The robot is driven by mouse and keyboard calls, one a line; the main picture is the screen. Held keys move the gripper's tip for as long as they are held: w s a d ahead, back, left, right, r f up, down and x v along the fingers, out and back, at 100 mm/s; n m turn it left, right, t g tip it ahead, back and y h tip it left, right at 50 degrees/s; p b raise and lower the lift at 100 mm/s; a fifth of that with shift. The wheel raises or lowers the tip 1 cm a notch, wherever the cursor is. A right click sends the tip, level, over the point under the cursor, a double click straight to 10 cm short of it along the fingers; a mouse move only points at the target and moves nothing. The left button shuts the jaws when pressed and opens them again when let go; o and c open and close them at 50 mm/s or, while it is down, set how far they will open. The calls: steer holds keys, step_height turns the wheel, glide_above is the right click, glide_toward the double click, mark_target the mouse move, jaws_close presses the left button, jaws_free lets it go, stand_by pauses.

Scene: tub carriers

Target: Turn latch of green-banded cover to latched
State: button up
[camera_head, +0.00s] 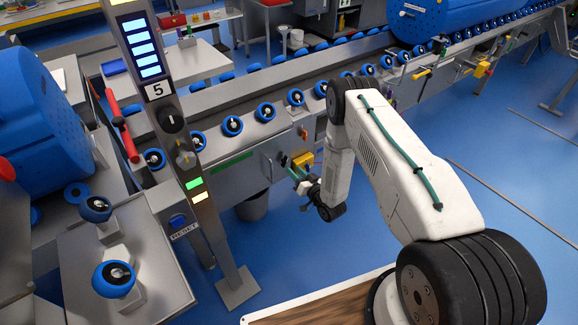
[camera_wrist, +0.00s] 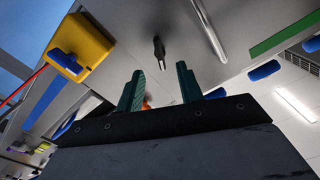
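The green-banded cover (camera_head: 255,172) is a grey panel on the side of the conveyor, with a green band (camera_head: 232,163) to its left in the head view. In the wrist view the band (camera_wrist: 283,36) is at upper right. A small dark latch (camera_wrist: 159,50) sticks out from the grey panel, between a silver bar handle and a yellow box. My gripper (camera_wrist: 160,84) is open, its two teal fingers apart with nothing between them. The latch lies ahead of the gap, apart from the fingers. In the head view my gripper (camera_head: 302,176) is close to the panel.
A yellow box (camera_wrist: 82,46) with a blue knob is beside the latch; it shows behind my gripper in the head view (camera_head: 303,158). The silver bar handle (camera_wrist: 208,28) is on the other side. A control post (camera_head: 160,110) stands left. Blue floor right is mostly clear.

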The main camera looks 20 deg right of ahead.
mark_target(286, 163)
steer(key=x, duration=0.6)
steer(key=shift+w, duration=0.1)
jaws_close()
